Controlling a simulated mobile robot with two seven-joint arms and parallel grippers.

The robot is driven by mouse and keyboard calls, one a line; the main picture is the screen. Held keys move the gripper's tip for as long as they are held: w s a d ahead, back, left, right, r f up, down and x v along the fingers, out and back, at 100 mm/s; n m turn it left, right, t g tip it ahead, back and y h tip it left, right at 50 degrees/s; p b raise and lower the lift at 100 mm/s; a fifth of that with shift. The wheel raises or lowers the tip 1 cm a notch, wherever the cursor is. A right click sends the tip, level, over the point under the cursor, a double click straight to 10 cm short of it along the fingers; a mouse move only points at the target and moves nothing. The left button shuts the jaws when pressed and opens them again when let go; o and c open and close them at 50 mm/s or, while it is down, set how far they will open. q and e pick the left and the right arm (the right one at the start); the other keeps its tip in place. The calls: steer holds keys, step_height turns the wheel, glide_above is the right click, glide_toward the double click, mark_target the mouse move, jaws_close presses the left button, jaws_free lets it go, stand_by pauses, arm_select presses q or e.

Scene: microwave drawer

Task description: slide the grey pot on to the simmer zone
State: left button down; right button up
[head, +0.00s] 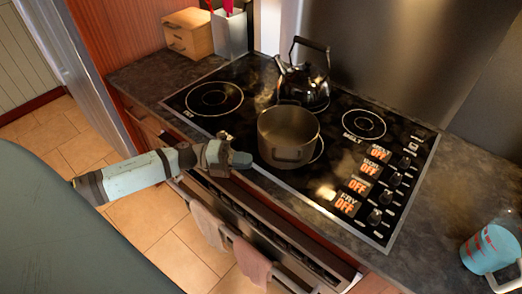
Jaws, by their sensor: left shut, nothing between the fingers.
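The grey pot (288,135) stands upright on the black glass cooktop (215,120), over the front middle burner ring. Part of that ring shows at the pot's right side. My left gripper (242,160) is shut and empty, just left of the pot near the cooktop's front edge. I cannot tell whether it touches the pot. I cannot make out a simmer label on the zones; the back right ring (364,124) seems to be marked "MELT". My right gripper is not in view.
A shiny kettle (303,84) stands right behind the pot. The front left ring (214,98) is bare. Knobs and several "OFF" displays (359,185) line the right side. A blue mug (490,248) stands at far right. Towels (252,262) hang on the oven front.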

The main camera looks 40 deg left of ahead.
mark_target(277, 147)
arm_select(q)
steer(key=w+d, duration=0.1)
steer(key=w, duration=0.1)
steer(key=w+d+p, duration=0.1)
steer(key=w, duration=0.1)
steer(key=shift+d+r, duration=0.1)
steer(key=shift+w+d, duration=0.1)
steer(key=shift+w, duration=0.15)
steer(key=shift+w+d, duration=0.1)
steer(key=shift+w, duration=0.3)
steer(key=shift+w+d+b, duration=0.25)
steer(key=shift+w+b, duration=0.15)
steer(key=shift+w, duration=0.5)
steer(key=shift+w+d+b, duration=0.25)
steer(key=shift+w+b, duration=0.15)
steer(key=shift+w, duration=0.5)
